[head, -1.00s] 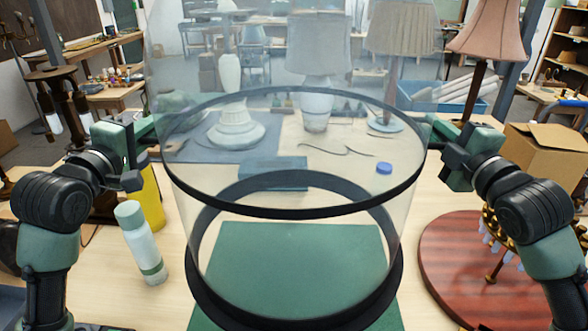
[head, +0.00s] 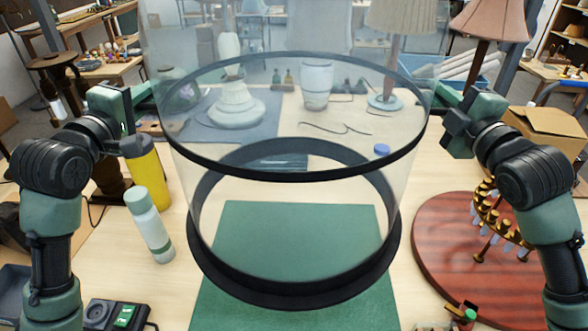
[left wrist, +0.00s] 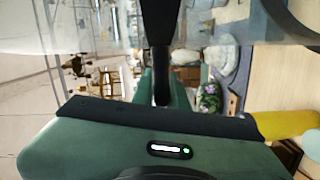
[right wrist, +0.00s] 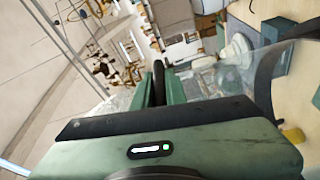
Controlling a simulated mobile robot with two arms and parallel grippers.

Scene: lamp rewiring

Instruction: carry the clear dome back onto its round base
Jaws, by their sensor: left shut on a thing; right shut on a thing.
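The clear dome (head: 300,222) fills the middle of the head view, with a dark band around it and a dark bottom rim. Its top runs out of the picture. It looks upright and hangs over a green mat; the exact gap below is hard to judge. My left gripper (head: 150,92) is shut on its left side and my right gripper (head: 440,85) is shut on its right side. In the wrist views, the left fingers (left wrist: 165,88) and right fingers (right wrist: 155,88) close around a dark part. A round red-brown wooden base (head: 445,262) lies at right, carrying brass pieces.
A white-green bottle (head: 150,228) and a yellow container (head: 147,172) stand left of the dome. A small dark device (head: 115,314) is at lower left. The green mat (head: 300,225) looks bare.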

